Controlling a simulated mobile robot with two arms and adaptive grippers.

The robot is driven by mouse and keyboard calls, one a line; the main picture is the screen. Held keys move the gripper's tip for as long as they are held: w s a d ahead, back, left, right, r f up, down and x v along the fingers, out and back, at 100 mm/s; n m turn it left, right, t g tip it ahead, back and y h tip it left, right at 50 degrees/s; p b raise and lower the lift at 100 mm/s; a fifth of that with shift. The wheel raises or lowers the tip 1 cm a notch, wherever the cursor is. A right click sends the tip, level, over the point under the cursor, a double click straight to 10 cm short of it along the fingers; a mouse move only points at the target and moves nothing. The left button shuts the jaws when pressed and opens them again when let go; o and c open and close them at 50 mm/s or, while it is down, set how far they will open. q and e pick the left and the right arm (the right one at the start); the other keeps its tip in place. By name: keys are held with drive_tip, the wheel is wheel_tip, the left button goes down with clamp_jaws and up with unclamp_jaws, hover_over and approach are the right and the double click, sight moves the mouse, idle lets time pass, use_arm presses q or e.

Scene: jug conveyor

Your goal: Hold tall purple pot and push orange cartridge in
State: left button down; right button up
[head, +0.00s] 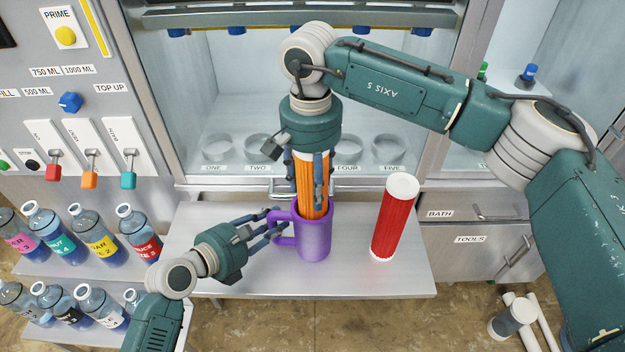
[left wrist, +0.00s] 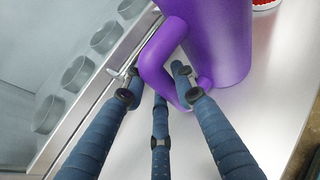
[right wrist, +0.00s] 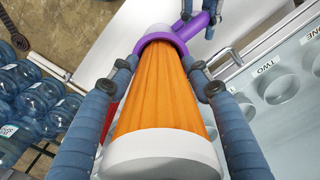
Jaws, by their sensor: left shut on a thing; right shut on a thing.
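The tall purple pot (head: 315,238) stands upright on the metal shelf, its handle toward the left. My left gripper (head: 277,228) is shut on the pot's handle; in the left wrist view the fingers close around the handle (left wrist: 157,62). The orange cartridge (head: 312,190) is upright, its lower end inside the pot's mouth and most of its ribbed body above the rim. My right gripper (head: 305,190) is above the pot, shut on the cartridge from the top. In the right wrist view the cartridge (right wrist: 165,110) shows its white end near the camera and the purple rim at its far end.
A red cartridge (head: 395,220) with a white cap stands on the shelf (head: 370,280) right of the pot. Labelled bottles (head: 93,230) stand at the left. Behind is a cabinet with round holders (head: 218,147). Drawers (head: 470,208) are at the right.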

sight(312, 196)
use_arm(q)
drive_tip(key=shift+s+d+f, duration=0.15)
drive_tip(key=shift+s+f, duration=0.05)
drive_tip(key=shift+f, duration=0.15)
use_arm(e)
drive_tip(key=shift+s+a+f, duration=0.1)
drive_tip(key=shift+a+f, duration=0.1)
drive_tip(key=shift+f, duration=1.6)
drive_tip(key=o, duration=1.3)
drive_tip(key=shift+o, duration=0.2)
drive_tip(key=shift+d, duration=0.1)
use_arm(q)
drive_tip(key=shift+w+a, duration=0.1)
drive_tip(key=shift+a, duration=0.1)
use_arm(e)
wheel_tip(312, 196, up, 12)
use_arm(q)
drive_tip(key=c, duration=1.6)
unclamp_jaws()
drive_tip(key=shift+r, duration=0.15)
drive_tip(key=shift+c, duration=0.2)
drive_tip(key=o, duration=0.3)
drive_tip(key=shift+w, duration=0.15)
drive_tip(key=shift+o, duration=0.2)
